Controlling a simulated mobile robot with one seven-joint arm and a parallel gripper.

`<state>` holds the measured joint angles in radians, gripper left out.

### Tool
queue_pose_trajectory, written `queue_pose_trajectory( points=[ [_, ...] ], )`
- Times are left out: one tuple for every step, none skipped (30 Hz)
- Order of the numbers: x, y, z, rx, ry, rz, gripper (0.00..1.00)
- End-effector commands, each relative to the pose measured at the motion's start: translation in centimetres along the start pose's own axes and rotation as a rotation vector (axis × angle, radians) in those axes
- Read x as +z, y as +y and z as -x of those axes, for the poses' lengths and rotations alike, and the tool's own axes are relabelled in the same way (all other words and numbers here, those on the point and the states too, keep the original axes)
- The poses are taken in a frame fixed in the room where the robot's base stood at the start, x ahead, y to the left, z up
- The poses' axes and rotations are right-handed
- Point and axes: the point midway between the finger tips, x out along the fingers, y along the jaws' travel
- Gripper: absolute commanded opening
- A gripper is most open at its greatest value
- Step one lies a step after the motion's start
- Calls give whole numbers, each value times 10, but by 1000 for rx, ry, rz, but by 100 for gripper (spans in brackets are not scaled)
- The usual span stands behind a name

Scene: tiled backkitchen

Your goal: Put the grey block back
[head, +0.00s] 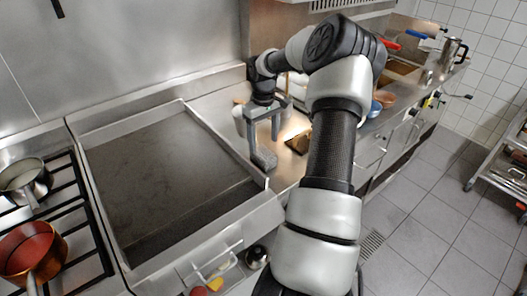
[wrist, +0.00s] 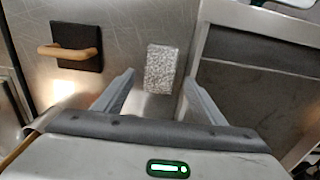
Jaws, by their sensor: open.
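The grey block (wrist: 161,68) is a speckled, rough-looking rectangular piece. In the head view the grey block (head: 264,159) is on the steel counter, just right of the griddle's raised edge. My gripper (head: 263,144) is above it, pointing down, with its fingers apart. In the wrist view my gripper (wrist: 160,80) has one finger on each side of the block's near end. A gap shows on both sides, so the fingers do not grip it. Whether the fingertips are down at the block's height is hard to tell.
A dark pad with a wooden handle (wrist: 75,51) lies left of the block in the wrist view; it shows in the head view (head: 298,142) too. The large griddle (head: 165,175) has a raised rim. Pots (head: 30,250) stand on the stove at left. Bowls (head: 384,98) stand farther back.

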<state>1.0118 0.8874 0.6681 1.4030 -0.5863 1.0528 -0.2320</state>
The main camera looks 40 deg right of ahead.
Motion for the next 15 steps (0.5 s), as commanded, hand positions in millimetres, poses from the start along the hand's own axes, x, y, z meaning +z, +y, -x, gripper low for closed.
queue_pose_trajectory(
  points=[
    [-1, 1, 11, 3, 3, -1, 64],
    [-1, 1, 17, 4, 3, -1, 64],
    [-1, 0, 23, 2, 3, -1, 64],
    [-1, 0, 28, 2, 3, 0, 64],
    [-1, 0, 32, 3, 3, 0, 64],
    [-1, 0, 37, 2, 2, 0, 64],
    [-1, 0, 40, 1, 1, -1, 64],
    [-1, 0, 42, 0, 1, 0, 64],
    [-1, 0, 44, 0, 1, 0, 64],
    [-1, 0, 46, 0, 1, 0, 64],
    [-1, 0, 47, 0, 1, 0, 64],
    [0, 0, 48, 0, 1, 1, 64],
    [0, 0, 48, 0, 1, 0, 64],
    [0, 0, 48, 0, 1, 0, 64],
    [0, 0, 48, -1, 0, 0, 64]
  ],
)
